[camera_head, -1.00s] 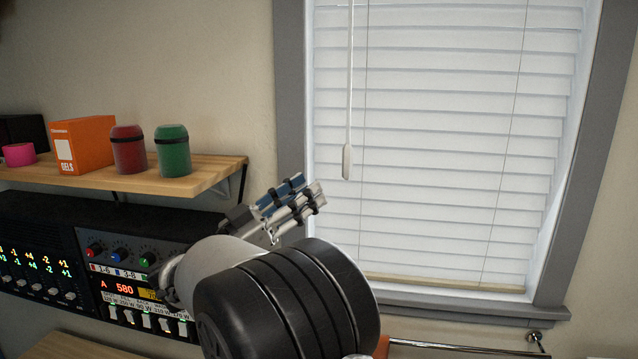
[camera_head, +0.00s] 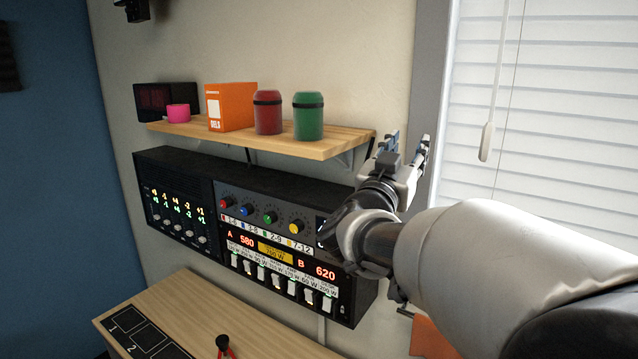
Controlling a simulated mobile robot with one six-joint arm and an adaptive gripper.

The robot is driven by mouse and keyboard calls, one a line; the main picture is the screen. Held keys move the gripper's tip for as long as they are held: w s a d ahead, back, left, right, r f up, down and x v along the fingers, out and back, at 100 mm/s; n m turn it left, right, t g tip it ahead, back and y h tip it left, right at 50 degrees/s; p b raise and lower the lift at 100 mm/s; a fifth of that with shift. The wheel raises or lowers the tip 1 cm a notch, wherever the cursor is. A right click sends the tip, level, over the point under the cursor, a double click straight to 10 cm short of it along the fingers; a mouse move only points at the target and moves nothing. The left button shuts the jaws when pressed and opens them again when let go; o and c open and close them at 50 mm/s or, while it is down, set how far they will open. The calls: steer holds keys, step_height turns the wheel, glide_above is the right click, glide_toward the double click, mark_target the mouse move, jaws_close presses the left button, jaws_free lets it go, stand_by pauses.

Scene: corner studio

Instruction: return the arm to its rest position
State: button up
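My gripper (camera_head: 408,142) is in front of the wall, just right of the wooden shelf's right end and left of the window. Its two fingers point up and stand apart, with a gap between them. I see nothing held in it. My arm reaches in from the lower right, bent at the wrist, and covers the right end of the control panel (camera_head: 262,212).
The wooden shelf (camera_head: 330,143) holds a pink roll (camera_head: 178,113), an orange box (camera_head: 231,107), a red canister (camera_head: 268,113) and a green canister (camera_head: 308,116). Below the panel is a wooden desk (camera_head: 200,300). A blind cord (camera_head: 487,142) hangs at the window.

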steer(key=s+a+f+n+g+y+b, duration=0.2)
steer(key=s+a+f+n+y, duration=0.2)
steer(key=s+f+y, duration=0.3)
steer(key=s+a+f+n+g+y+b, duration=0.2)
steer(key=s+a+f+n+g+y, duration=0.25)
steer(key=f, duration=0.45)
steer(key=s+d+f+m+g+b, duration=0.1)
steer(key=s+d+f+g, duration=0.1)
steer(key=s+f, duration=0.7)
steer(key=s+d+f+m+g+h+b, duration=0.1)
steer(key=s+d+f+g, duration=0.2)
steer(key=s+f, duration=0.7)
steer(key=s+g, duration=0.2)
steer(key=s, duration=0.5)
steer(key=shift+s+d+f, duration=0.15)
steer(key=shift+s+d, duration=0.05)
steer(key=shift+c, duration=0.4)
